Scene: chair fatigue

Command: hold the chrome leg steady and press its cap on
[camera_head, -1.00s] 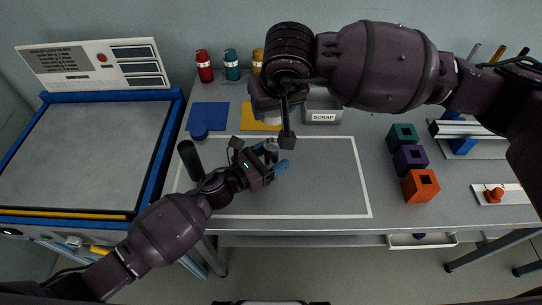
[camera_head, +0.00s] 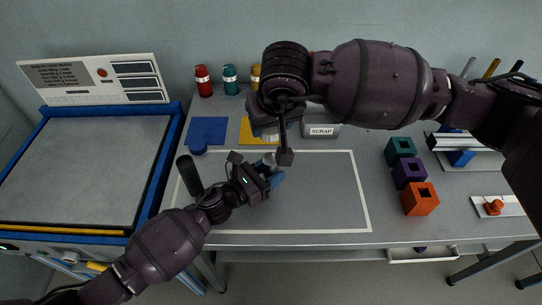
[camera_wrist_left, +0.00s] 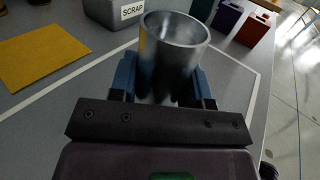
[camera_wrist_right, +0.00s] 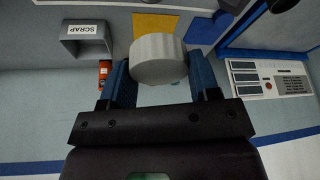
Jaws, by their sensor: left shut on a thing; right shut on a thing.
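The chrome leg (camera_wrist_left: 172,55) is a shiny tube with an open top end facing up in the left wrist view. My left gripper (camera_head: 271,173) is shut on it, with a blue finger on each side; its top also shows in the head view (camera_head: 270,160). My right gripper (camera_wrist_right: 160,78) is shut on a white cap (camera_wrist_right: 158,58) with a ribbed rim. In the head view the right gripper and cap (camera_head: 270,138) are behind the leg, close to its top in the picture. The cap is not on the leg's open end. The leg's lower end is hidden.
A dark cylinder (camera_head: 188,176) stands left of my left gripper. Teal, purple and orange blocks (camera_head: 419,200) stand at right. The framed area's right is clear.

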